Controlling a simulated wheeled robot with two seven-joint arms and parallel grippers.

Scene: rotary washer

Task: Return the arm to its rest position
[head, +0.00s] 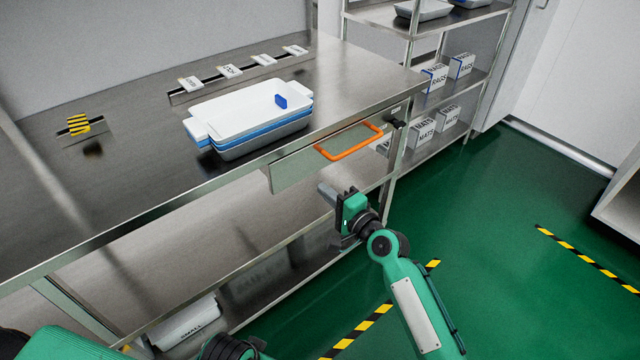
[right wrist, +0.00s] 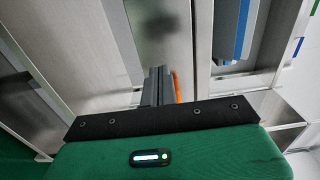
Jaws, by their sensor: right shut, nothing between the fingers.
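My right gripper (head: 328,191) is in front of the steel table, just below the drawer front with the orange handle (head: 350,142). Its fingers are shut and hold nothing. In the right wrist view, the closed fingers (right wrist: 157,85) point toward the steel table front, and a bit of orange shows just behind them. The right arm reaches up from the bottom right of the head view. My left gripper cannot be seen; only green arm parts show at the bottom left.
A shelf rack (head: 405,160) with labelled boxes stands behind.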

